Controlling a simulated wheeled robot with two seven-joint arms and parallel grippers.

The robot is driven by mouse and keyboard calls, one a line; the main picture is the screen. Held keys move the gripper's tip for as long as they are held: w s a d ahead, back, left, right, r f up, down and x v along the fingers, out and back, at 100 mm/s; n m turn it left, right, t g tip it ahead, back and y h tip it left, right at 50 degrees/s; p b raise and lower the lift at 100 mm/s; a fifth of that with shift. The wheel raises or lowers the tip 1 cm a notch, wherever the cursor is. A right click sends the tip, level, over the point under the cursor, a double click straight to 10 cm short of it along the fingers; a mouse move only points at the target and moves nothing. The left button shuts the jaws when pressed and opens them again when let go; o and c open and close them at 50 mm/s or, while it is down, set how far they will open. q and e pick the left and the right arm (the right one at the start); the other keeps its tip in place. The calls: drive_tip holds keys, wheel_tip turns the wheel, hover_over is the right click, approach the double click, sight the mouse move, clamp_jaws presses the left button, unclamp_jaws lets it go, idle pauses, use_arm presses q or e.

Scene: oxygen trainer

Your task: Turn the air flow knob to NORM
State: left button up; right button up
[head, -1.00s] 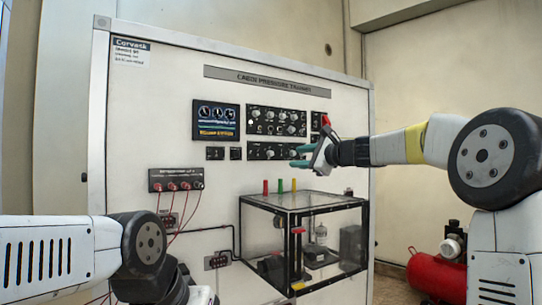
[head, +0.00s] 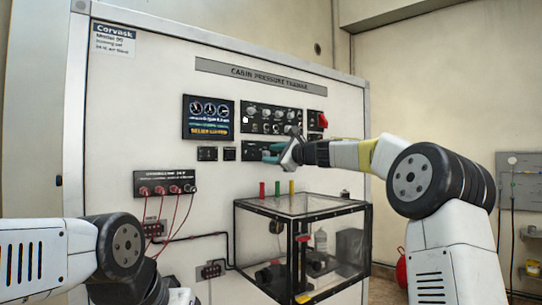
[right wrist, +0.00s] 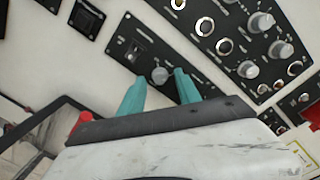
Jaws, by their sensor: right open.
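My right gripper (head: 269,153) is at the lower black control strip (head: 250,151) on the trainer's front, below the larger knob panel (head: 272,118). In the right wrist view its teal fingers (right wrist: 160,82) are open, one on each side of a grey round knob (right wrist: 159,75). The knob sits between the fingertips; I cannot tell whether they touch it. Its label and pointer are too small to read. A switch (right wrist: 134,50) is on the same strip. In the head view the gripper hides the knob. My left arm is at lower left, its gripper out of view.
A clear-sided box with a black frame (head: 238,233) juts out below the strip, with red, green and yellow posts on top. Cables hang from a red-plug panel (head: 165,183) at left. A red switch (head: 322,120) is right of the knob panel.

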drive_tip(key=shift+w+a, duration=0.25)
clamp_jaws()
drive_tip(key=shift+n, duration=0.3)
drive_tip(key=n, duration=0.4)
drive_tip(key=shift+n+h, duration=0.3)
drive_tip(key=shift+n, duration=2.1)
drive_tip(key=shift+f, duration=0.1)
